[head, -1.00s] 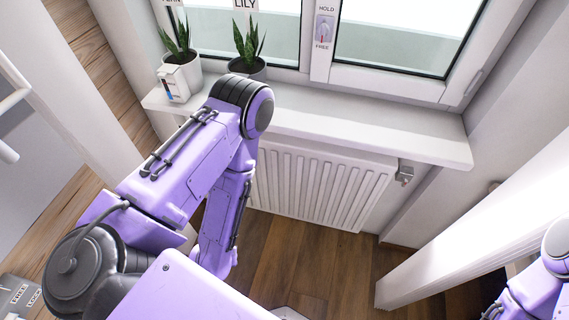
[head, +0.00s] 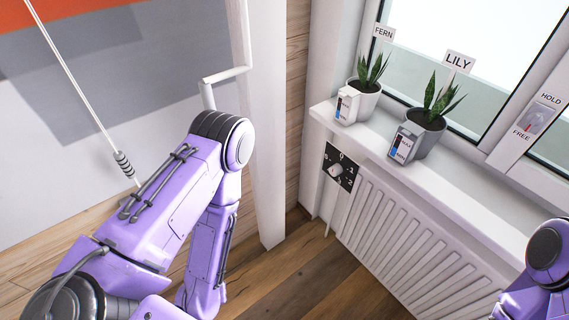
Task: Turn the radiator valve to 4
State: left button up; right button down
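The radiator valve (head: 336,172) is a pale knob on a dark dial plate at the left end of the white radiator (head: 395,236), under the window sill. Digits show around the dial, one at the top and one at the right, but the knob's setting is too small to read. My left arm reaches in from the left, with its forearm pointing down in front of the wall, left of the valve and apart from it. Its gripper is hidden. Part of my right arm shows at the lower right edge, and its gripper is outside the picture.
The white sill (head: 470,178) juts out above the radiator. It carries a fern pot (head: 364,100) and a lily pot (head: 427,136), each with a small box-like gauge. A white post (head: 262,150) stands between my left arm and the valve. The wooden floor (head: 300,275) before the radiator is clear.

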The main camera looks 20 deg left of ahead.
aim_at(335, 170)
jog(key=z, duration=1.4)
jog(key=k, duration=0.75)
jog(key=u, duration=0.6)
jog(key=i, duration=1)
